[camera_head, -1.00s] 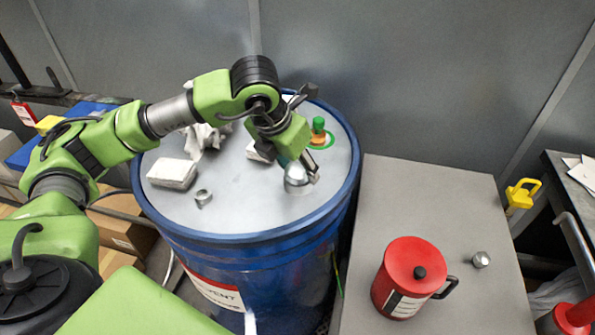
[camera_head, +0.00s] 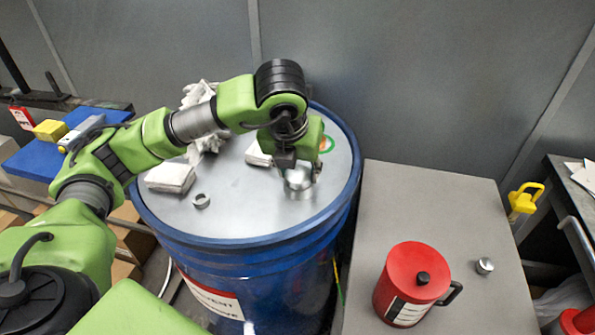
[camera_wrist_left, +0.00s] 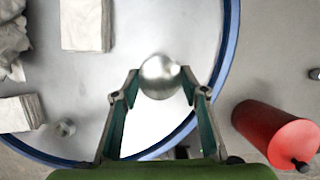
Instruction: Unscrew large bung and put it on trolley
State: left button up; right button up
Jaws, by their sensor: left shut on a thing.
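The large bung (camera_head: 298,179) is a round silver cap at the front right of the blue drum's (camera_head: 250,262) grey lid. My left gripper (camera_head: 298,172) comes down over it and is shut on it. In the left wrist view the bung (camera_wrist_left: 160,76) shows between the two fingertips (camera_wrist_left: 160,82). I cannot tell whether it sits in its hole or just above the lid. The grey trolley (camera_head: 385,210) stands right of the drum. My right gripper is not in view.
A red can (camera_head: 412,285) with a black handle and a small silver cap (camera_head: 484,266) stand on the trolley. White folded cloths (camera_head: 171,178) and a small metal ring (camera_head: 202,201) lie on the lid. The trolley's rear half is clear.

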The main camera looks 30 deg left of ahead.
pick_arm(q)
jog(key=shift+f, duration=0.1)
jog(key=shift+d+n, duration=0.1)
jog(key=shift+n, duration=0.3)
jog(key=n+y, duration=0.1)
jog(key=n, duration=0.1)
jog(key=shift+d+n+g+b, duration=0.1)
jog(key=shift+n+g+b, duration=0.2)
jog(key=shift+b, duration=0.1)
jog(key=shift+r+n+p, duration=0.25)
jog(key=shift+n+p, duration=0.05)
jog(key=shift+p, duration=0.25)
jog(key=shift+f+n+y, duration=0.2)
jog(key=shift+n+y, duration=0.1)
